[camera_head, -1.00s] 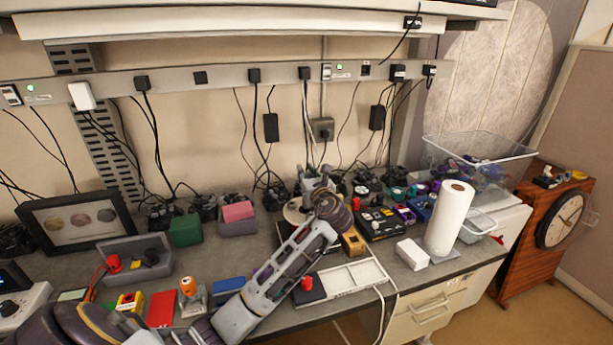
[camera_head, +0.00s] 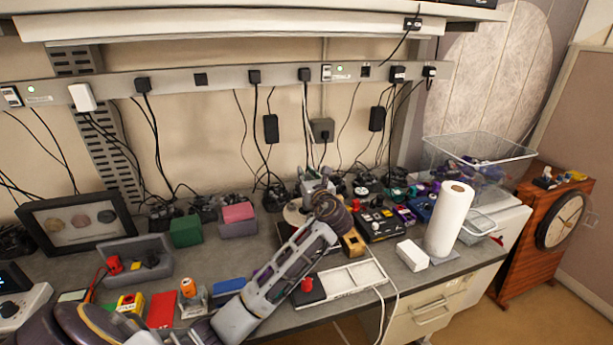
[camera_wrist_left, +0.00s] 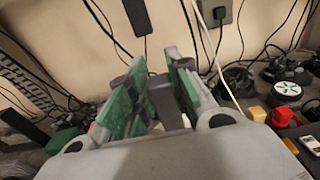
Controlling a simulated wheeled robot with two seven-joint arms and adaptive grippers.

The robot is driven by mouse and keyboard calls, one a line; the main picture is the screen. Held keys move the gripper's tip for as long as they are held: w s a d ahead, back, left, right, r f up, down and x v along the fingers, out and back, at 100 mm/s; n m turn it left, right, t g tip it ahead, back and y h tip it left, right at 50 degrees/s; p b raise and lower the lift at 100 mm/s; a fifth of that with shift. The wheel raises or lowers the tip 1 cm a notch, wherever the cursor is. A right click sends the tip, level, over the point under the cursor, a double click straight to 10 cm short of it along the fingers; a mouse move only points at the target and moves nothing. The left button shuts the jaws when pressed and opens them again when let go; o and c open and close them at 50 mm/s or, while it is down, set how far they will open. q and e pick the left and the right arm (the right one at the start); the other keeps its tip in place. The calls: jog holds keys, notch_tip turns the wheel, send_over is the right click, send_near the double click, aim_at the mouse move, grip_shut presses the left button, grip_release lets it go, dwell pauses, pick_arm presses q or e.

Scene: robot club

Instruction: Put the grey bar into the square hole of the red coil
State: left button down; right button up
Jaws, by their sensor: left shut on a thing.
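My left gripper (camera_head: 317,182) is raised over the back middle of the bench, its arm reaching in from the lower left. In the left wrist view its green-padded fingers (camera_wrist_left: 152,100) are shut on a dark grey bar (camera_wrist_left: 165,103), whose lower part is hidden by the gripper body. In the head view the bar is too small to make out. A small red piece on a dark base (camera_head: 307,285) is beside my forearm at the front; another red piece (camera_head: 114,264) is in the grey tray at left. I cannot tell which, if either, is the red coil. My right gripper is not in view.
A white divided frame (camera_head: 352,277), a white box (camera_head: 412,254) and a paper roll (camera_head: 449,218) stand to the right. The grey tray (camera_head: 150,276) and a picture frame (camera_head: 75,222) are at left. Cables and adapters hang along the back wall.

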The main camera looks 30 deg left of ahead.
pick_arm(q)
jog(key=p, duration=0.3)
dwell(3.1)
jog(key=shift+f+p, duration=0.4)
jog(key=shift+f, duration=0.1)
dwell(0.7)
